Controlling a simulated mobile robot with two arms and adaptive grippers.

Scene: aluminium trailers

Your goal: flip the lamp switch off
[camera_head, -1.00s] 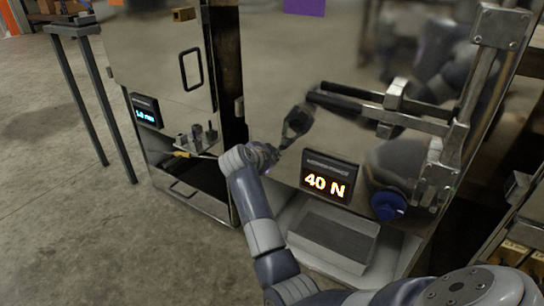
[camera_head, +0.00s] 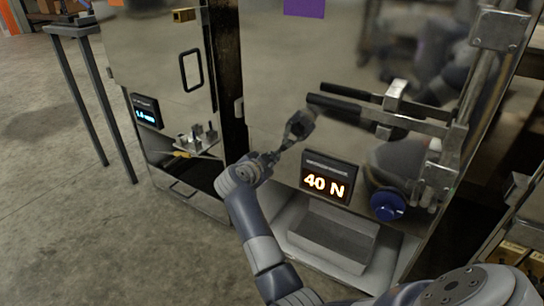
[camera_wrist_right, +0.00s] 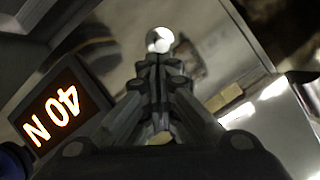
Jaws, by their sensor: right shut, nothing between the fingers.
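My right gripper (camera_head: 272,157) is shut and empty, close to the shiny metal front panel (camera_head: 268,60) of the machine, left of the orange 40 N display (camera_head: 327,184). In the right wrist view its fingertips (camera_wrist_right: 155,62) are together, pointing at a small bright round thing (camera_wrist_right: 160,40) just beyond them. I cannot tell whether that is the lamp switch or whether the tips touch it. A dark shape (camera_head: 300,124) beyond the fingertips looks like my gripper's reflection. No lamp or switch can be clearly made out in the head view. My left gripper is out of view.
A blue knob (camera_head: 387,206) and a bar-handled clamp frame (camera_head: 400,105) stand right of the gripper. A cabinet with a blue display (camera_head: 146,111) is on the left. The concrete floor at lower left is clear.

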